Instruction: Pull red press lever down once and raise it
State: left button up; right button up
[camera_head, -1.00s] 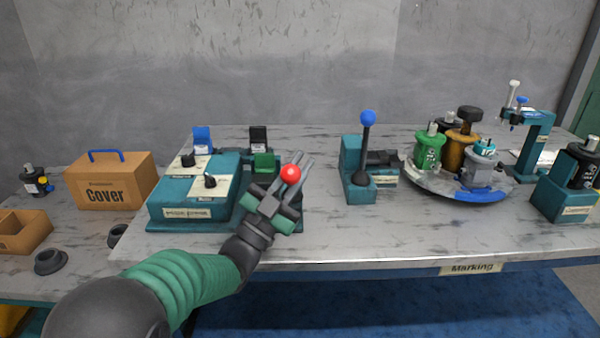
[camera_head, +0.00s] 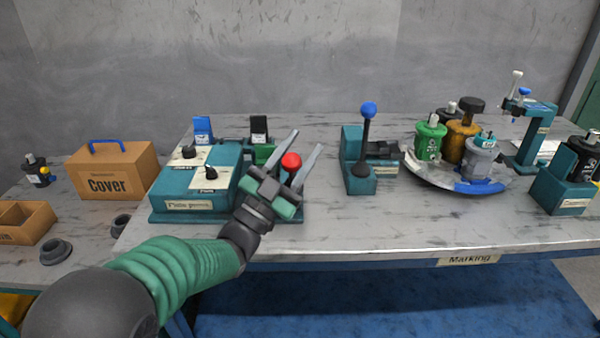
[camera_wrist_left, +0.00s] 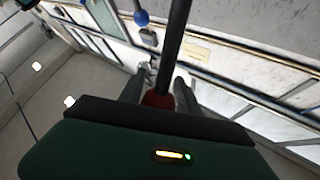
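The red ball knob (camera_head: 291,160) of the red press lever is left of centre in the head view. My left gripper (camera_head: 307,140) is open, with its two grey fingers spread on either side of the knob. The wrist and palm hide most of this press; part of its teal base (camera_head: 293,215) shows. In the left wrist view, red (camera_wrist_left: 158,99) shows low between the spread fingers (camera_wrist_left: 158,88), with a dark rod (camera_wrist_left: 174,45) rising from it. Whether a finger touches the knob I cannot tell. My right gripper is not in view.
A second teal press with an upright blue-knobbed lever (camera_head: 368,110) stands to the right. A round tray (camera_head: 430,180) holds several motors. Left are a teal switch box (camera_head: 170,205) and a cardboard Cover box (camera_head: 125,160). The table (camera_head: 400,225) is clear in front.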

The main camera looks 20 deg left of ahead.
pick_arm(q)
jog(key=s+d+r+b, duration=0.1)
jog(key=s+d+b, duration=0.1)
jog(key=s, duration=0.5)
jog(key=s+d+b, duration=0.1)
jog(key=s+b, duration=0.1)
jog(key=s, duration=0.6)
jog(key=shift+d+r, duration=0.35)
jog(key=shift+r, duration=0.05)
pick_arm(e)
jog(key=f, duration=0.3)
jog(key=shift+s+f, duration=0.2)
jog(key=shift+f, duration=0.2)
